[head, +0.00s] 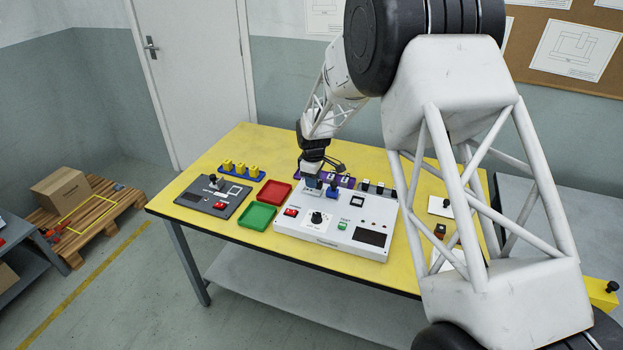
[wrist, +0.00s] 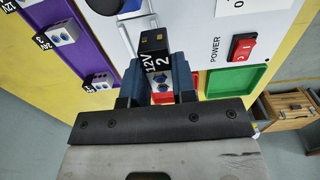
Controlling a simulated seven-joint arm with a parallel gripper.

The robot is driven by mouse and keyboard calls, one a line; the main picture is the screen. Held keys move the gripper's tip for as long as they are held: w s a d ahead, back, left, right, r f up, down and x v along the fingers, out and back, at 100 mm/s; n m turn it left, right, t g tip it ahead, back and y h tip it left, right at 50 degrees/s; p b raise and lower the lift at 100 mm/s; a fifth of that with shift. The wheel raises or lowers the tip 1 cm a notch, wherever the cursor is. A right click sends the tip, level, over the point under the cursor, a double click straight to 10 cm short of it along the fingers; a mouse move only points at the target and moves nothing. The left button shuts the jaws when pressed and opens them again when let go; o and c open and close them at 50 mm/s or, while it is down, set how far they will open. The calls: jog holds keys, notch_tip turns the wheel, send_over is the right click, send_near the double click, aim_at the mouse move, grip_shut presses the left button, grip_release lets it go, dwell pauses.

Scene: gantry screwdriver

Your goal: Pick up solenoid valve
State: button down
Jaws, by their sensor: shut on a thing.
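My gripper (wrist: 158,82) is shut on a solenoid valve (wrist: 160,62), a small block with a black top, a "12V 2" label and blue ports. The two dark blue fingers stand on either side of it. In the head view my gripper (head: 313,182) is at the back left edge of the white test panel (head: 365,248); the held valve is too small to make out there. More valves (wrist: 62,33), grey blocks with blue ports and voltage labels, sit in the purple rack (wrist: 88,48) at the left of the wrist view. I cannot tell whether the held valve touches anything below.
A red tray (head: 272,188) and a green tray (head: 257,215) lie left of the panel. A dark control box (head: 212,200) and a blue rack of yellow parts (head: 241,172) are further left. A blue part (head: 333,191) stands on the panel close to my gripper.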

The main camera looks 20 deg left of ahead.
jog(key=s+d, duration=0.2)
jog(key=s, duration=0.1)
jog(key=s+d, duration=0.2)
jog(key=s, duration=0.2)
jog(key=s+d+r, duration=0.1)
jog(key=s+d, duration=0.2)
jog(key=s, duration=0.1)
jog(key=shift+s+r, duration=0.1)
jog(key=shift+d, duration=0.2)
dwell(0.5)
jog(key=d, duration=0.7)
jog(key=w+d, duration=0.1)
jog(key=d, duration=0.6)
jog(key=w+d, duration=0.1)
jog(key=d, duration=0.5)
jog(key=shift+w+d+f, duration=0.1)
jog(key=shift+d+f, duration=0.25)
jog(key=shift+d, duration=0.05)
jog(key=s+d, duration=0.2)
jog(key=d, duration=0.6)
jog(key=s+d, duration=0.1)
jog(key=d, duration=0.8)
jog(key=shift+s+d+f, duration=0.25)
jog(key=shift+s+f, duration=0.1)
jog(key=shift+f, duration=0.05)
jog(key=shift+f, duration=0.15)
jog(key=shift+f, duration=2.75)
jog(key=shift+f, duration=0.45)
